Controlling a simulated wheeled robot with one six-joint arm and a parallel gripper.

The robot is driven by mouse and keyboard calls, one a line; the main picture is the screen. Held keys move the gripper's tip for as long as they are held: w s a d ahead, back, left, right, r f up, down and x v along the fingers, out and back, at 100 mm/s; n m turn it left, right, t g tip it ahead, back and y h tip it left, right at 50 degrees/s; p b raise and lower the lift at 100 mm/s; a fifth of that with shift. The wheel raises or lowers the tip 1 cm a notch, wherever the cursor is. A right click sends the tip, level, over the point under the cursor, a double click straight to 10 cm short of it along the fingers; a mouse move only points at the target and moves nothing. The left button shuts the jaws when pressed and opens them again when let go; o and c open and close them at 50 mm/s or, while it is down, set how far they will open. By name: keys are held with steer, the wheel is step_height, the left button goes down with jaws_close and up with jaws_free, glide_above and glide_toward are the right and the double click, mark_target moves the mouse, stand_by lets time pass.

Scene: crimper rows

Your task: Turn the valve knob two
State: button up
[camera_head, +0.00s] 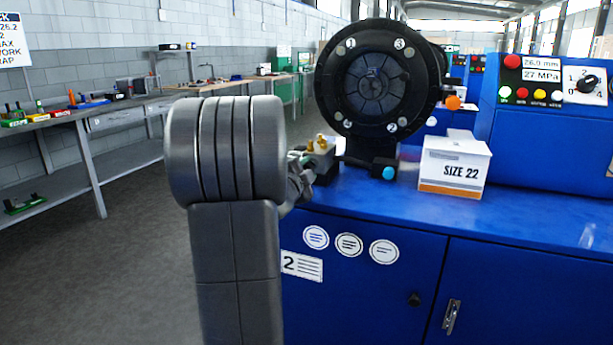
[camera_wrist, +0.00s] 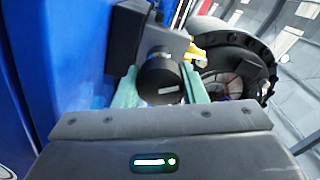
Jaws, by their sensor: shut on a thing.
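The valve knob (camera_wrist: 158,78) is a dark round knob with a white mark on its face, in the middle of the wrist view. It sits on a grey valve block (camera_wrist: 152,32) with brass fittings. My gripper (camera_wrist: 161,90) has one pale green finger on each side of the knob and is shut on it. In the head view the gripper (camera_head: 299,182) is at the left end of the blue bench, beside the valve block (camera_head: 322,158); my arm partly hides it. The knob cannot be made out there.
A black round crimper head (camera_head: 375,82) stands just right of the valve. A white SIZE 22 box (camera_head: 454,165) is on the blue bench (camera_head: 530,218). A control panel (camera_head: 540,82) is at the right. A label 2 (camera_head: 302,265) is on the cabinet front. Open floor lies left.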

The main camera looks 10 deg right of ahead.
steer(key=shift+f+m, duration=0.1)
steer(key=shift+m, duration=0.4)
steer(key=o, duration=1)
steer(key=p+v, duration=0.1)
steer(key=v, duration=1.3)
steer(key=shift+w, duration=0.1)
steer(key=b+x, duration=0.1)
steer(key=x, duration=1.2)
steer(key=shift+w+d, duration=0.3)
